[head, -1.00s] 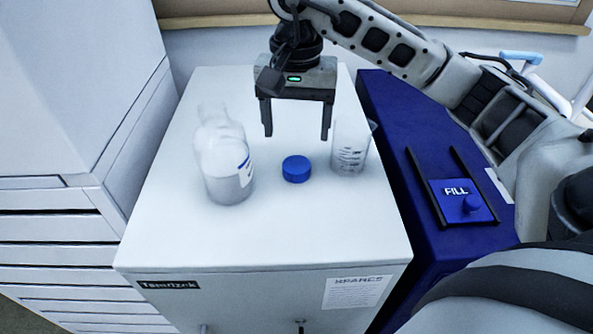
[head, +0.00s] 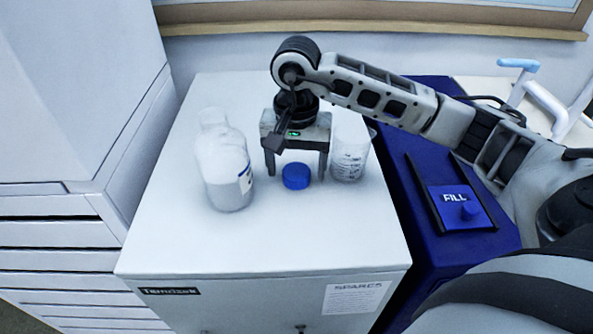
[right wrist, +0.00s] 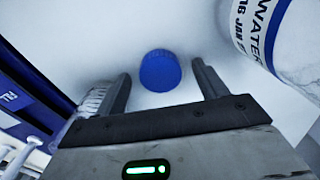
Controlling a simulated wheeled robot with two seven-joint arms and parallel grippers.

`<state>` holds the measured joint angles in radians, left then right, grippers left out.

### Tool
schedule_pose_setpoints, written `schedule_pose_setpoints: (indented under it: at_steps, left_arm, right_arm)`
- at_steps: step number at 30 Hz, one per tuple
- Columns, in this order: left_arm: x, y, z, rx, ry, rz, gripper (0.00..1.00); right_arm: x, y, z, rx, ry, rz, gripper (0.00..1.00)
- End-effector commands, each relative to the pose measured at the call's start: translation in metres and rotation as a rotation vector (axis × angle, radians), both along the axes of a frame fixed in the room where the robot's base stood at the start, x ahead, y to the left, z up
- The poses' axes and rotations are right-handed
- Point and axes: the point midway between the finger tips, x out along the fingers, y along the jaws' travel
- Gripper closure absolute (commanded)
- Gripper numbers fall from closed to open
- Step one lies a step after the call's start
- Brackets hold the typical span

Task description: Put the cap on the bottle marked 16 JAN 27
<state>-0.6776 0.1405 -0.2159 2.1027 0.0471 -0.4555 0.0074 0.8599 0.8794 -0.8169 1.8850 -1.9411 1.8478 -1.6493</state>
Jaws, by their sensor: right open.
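The blue cap (head: 296,176) lies on the white cabinet top, between the bottle and a beaker. The white bottle (head: 222,170) stands upright to its left, its neck open with no cap on it. In the right wrist view the bottle (right wrist: 291,45) shows a label reading "WATER" and part of "16 JAN". My right gripper (head: 296,178) points down at the cap, its jaws open. In the right wrist view the cap (right wrist: 160,71) sits just beyond and between the fingertips, apart from both. My left gripper is not in view.
A clear graduated beaker (head: 349,158) stands close to the right finger. The cabinet top (head: 270,240) is clear in front. A blue unit with a "FILL" plate (head: 455,198) is to the right, and a drawer cabinet (head: 60,230) to the left.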

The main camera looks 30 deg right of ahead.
Motion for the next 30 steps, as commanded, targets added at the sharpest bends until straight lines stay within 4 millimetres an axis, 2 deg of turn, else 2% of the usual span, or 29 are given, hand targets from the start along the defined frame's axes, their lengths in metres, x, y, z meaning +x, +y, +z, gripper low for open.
schedule_pose_setpoints:
  at_steps: [11,12,16,17,19,20,30]
  left_arm:
    - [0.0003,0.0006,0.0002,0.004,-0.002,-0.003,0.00]
    - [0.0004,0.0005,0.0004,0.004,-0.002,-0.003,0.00]
    - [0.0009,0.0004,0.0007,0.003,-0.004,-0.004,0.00]
    - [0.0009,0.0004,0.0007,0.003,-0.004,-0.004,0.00]
    - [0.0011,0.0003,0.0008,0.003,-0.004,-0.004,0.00]
    - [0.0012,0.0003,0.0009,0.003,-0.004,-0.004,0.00]
    - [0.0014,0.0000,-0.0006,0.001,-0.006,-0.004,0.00]
  right_arm:
    - [0.0001,0.0002,-0.0034,-0.001,-0.001,0.000,0.28]
    - [0.0001,0.0002,-0.0034,-0.001,-0.001,0.000,0.34]
    - [0.0001,0.0002,-0.0033,-0.001,-0.001,0.000,0.70]
    - [0.0001,0.0002,-0.0033,-0.001,-0.001,0.000,0.76]
    - [0.0001,0.0002,-0.0032,0.000,-0.001,0.000,0.76]
    - [0.0001,0.0002,-0.0032,0.000,-0.001,0.000,0.79]
    - [0.0006,0.0002,0.0035,0.000,-0.003,0.001,0.79]
